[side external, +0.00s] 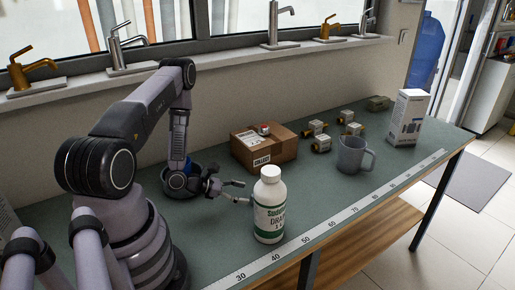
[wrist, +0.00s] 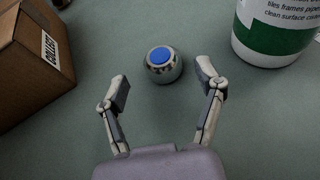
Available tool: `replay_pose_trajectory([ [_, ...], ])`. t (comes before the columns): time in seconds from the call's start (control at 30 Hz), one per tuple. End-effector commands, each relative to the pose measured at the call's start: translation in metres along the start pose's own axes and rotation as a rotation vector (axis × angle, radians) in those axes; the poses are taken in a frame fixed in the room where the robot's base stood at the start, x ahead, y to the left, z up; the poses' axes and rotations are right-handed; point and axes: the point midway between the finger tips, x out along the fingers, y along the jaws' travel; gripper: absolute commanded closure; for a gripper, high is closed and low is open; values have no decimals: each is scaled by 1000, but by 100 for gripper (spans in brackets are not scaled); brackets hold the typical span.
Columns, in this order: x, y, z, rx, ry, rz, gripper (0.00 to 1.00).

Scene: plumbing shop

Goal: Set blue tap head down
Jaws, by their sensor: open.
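The blue tap head (wrist: 163,64) is a small round chrome knob with a blue cap. In the wrist view it appears to rest upright on the green bench top, blue cap facing up. My gripper (wrist: 162,78) is open, with one finger on either side of the tap head and a gap to each; the tap head lies near the fingertips. In the side external view my gripper (side external: 240,192) is low over the bench, just left of the white bottle (side external: 270,206). I cannot make out the tap head there; the bottle may hide it.
The white bottle with a green label also shows in the wrist view (wrist: 277,28), close to my right finger. A cardboard box (side external: 276,150) stands behind. Brass fittings (side external: 321,143), a grey mug (side external: 352,157) and a white carton (side external: 407,118) stand farther right. A ruler strip (side external: 330,218) runs along the front edge.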

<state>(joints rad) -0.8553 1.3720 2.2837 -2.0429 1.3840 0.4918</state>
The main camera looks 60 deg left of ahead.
Motion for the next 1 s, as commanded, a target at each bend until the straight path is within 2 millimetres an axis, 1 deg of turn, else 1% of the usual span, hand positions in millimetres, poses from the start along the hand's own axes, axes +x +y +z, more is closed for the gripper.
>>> replay_pose_trajectory([
  [0.03,-8,1,0,-2,1,4,32],
  [0.1,-16,1,0,-1,1,3,32],
  [0.17,-21,1,1,1,-1,-1,32],
  [0.23,-23,0,10,27,-12,-23,32],
  [0.27,-23,-1,18,46,-20,-41,32],
  [0.37,-21,-9,60,161,-68,-150,32],
  [0.4,-21,-16,83,227,-91,-216,32],
  [0.47,-23,-32,118,340,-123,-328,32],
  [0.5,-26,-44,141,422,-141,-405,32],
  [0.57,-33,-65,169,542,-157,-518,32],
  [0.6,-40,-79,186,622,-164,-590,32],
  [0.67,-52,-100,207,748,-166,-696,32],
  [0.7,-61,-114,219,839,-163,-764,32],
  [0.77,-77,-134,235,985,-152,-867,32],
  [0.83,-98,-155,248,1161,-126,-973,32],
  [0.9,-119,-171,258,1345,-89,-1062,32],
  [0.97,-138,-181,264,1508,-49,-1122,32],
  [1.0,-150,-186,267,1620,-17,-1154,32],
])
